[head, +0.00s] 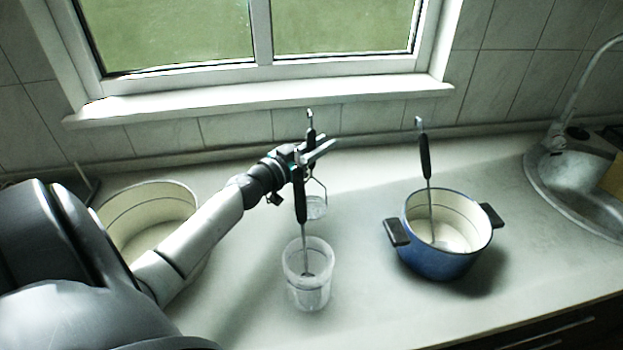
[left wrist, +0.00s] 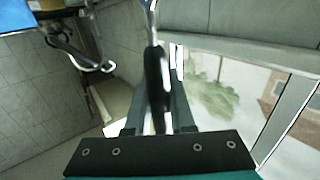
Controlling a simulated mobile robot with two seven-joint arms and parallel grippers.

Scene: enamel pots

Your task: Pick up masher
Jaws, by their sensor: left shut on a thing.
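My left gripper (head: 322,148) is shut on the black handle of the masher (head: 316,207). The masher hangs upright from the gripper, with its hooked end above the fingers and its bent wire and pale head below. The head hangs behind the clear cup; I cannot tell whether it touches the counter. In the left wrist view the masher's dark handle (left wrist: 156,78) runs between the fingers of my left gripper (left wrist: 153,92). My right gripper is not in view.
A clear cup (head: 308,292) holds another black-handled utensil (head: 300,196), close in front of my gripper. A blue pot (head: 437,262) to the right holds a third utensil (head: 425,158). A cream pot (head: 150,196) stands left, partly behind my arm. A sink (head: 570,195) is far right.

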